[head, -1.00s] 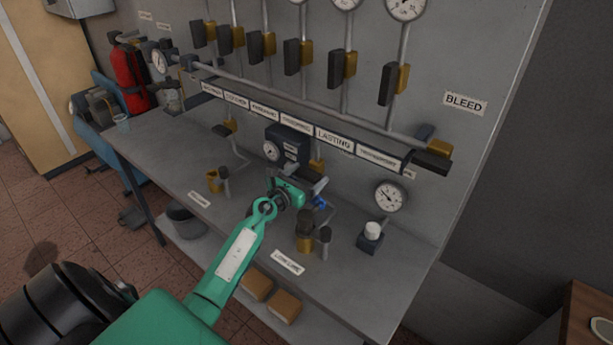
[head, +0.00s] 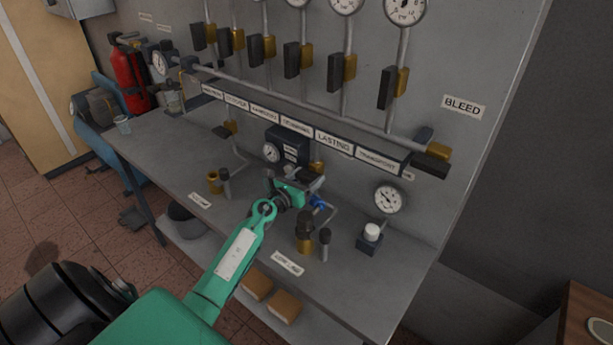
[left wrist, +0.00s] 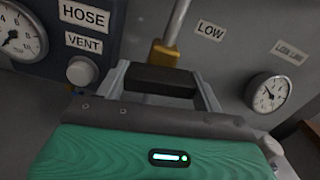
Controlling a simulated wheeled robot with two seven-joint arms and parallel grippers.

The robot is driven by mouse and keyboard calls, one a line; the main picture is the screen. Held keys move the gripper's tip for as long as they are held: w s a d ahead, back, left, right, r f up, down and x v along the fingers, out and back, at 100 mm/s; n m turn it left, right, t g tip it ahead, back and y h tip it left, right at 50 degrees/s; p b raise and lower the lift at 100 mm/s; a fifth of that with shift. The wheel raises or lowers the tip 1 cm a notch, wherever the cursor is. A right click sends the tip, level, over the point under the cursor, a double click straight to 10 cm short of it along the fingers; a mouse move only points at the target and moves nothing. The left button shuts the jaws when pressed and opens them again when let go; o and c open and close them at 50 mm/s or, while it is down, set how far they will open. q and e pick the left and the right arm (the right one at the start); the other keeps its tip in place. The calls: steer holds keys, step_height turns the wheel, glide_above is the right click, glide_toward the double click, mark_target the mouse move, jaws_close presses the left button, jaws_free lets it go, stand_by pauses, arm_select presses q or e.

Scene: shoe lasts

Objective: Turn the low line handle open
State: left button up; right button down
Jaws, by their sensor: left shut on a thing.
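My left gripper (head: 312,180) is at the back of the bench, below the label strip. In the left wrist view its two grey fingers (left wrist: 162,76) stand on either side of a black lever handle (left wrist: 160,82) and are shut on it. The handle lies crosswise in that view, below a brass valve body (left wrist: 164,54) on a pipe, beside a "LOW" label (left wrist: 210,30). In the head view the brass valve (head: 317,167) shows just behind the gripper, and the gripper mostly hides the handle. My right gripper is not in view.
A dark box with a gauge and "HOSE" and "VENT" labels (left wrist: 85,45) is close at the gripper's left. A low line gauge (head: 387,199) and a white-capped block (head: 371,236) are to the right. Brass and black fittings (head: 305,232) stand on the bench (head: 345,275) in front.

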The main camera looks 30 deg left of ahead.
arm_select(q)
steer(key=n+p, duration=0.1)
steer(key=n, duration=0.2)
steer(key=shift+r+p, duration=0.1)
steer(key=shift+p, duration=0.3)
steer(key=n+p, duration=0.1)
steer(key=n, duration=0.4)
steer(key=shift+p, duration=0.3)
steer(key=n+p, duration=0.1)
steer(key=n, duration=0.3)
steer(key=shift+n+p, duration=0.4)
steer(key=shift+n, duration=1.7)
steer(key=o, duration=1)
steer(key=shift+s, duration=0.1)
